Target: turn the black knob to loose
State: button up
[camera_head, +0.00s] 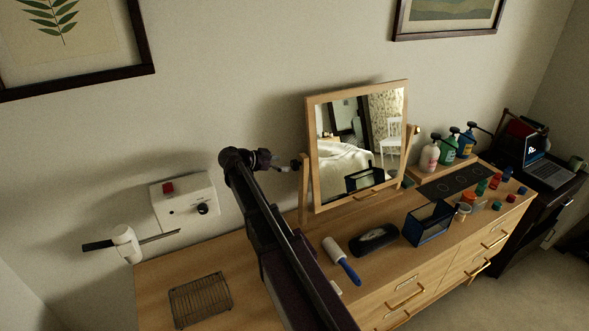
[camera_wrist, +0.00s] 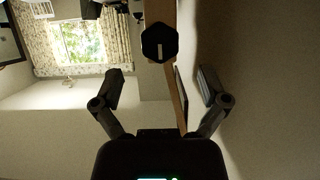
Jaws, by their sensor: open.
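The black knob (camera_wrist: 159,43) has a pale line on its face, running along the picture's vertical. It sits on the wooden side post (camera_wrist: 187,15) of the tilting mirror (camera_head: 356,145). In the head view the knob (camera_head: 296,163) shows small at the left post. My gripper (camera_wrist: 162,82) is open and empty, its two fingers on either side below the knob in the wrist picture, apart from it. In the head view my gripper (camera_head: 277,163) is just left of the post. I see no readable marking for loose.
A white wall box (camera_head: 183,200) with a red switch and another dark knob is at left, near a white bracket (camera_head: 126,244). A wire rack (camera_head: 200,299), lint roller (camera_head: 340,260), black case (camera_head: 374,239) and blue holder (camera_head: 428,223) lie on the dresser (camera_head: 240,270). Bottles (camera_head: 448,147) stand right.

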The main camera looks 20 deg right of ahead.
aim_at(292, 164)
jog(key=shift+b+x, duration=0.8)
jog(key=shift+x, duration=1.9)
jog(key=c, duration=1.2)
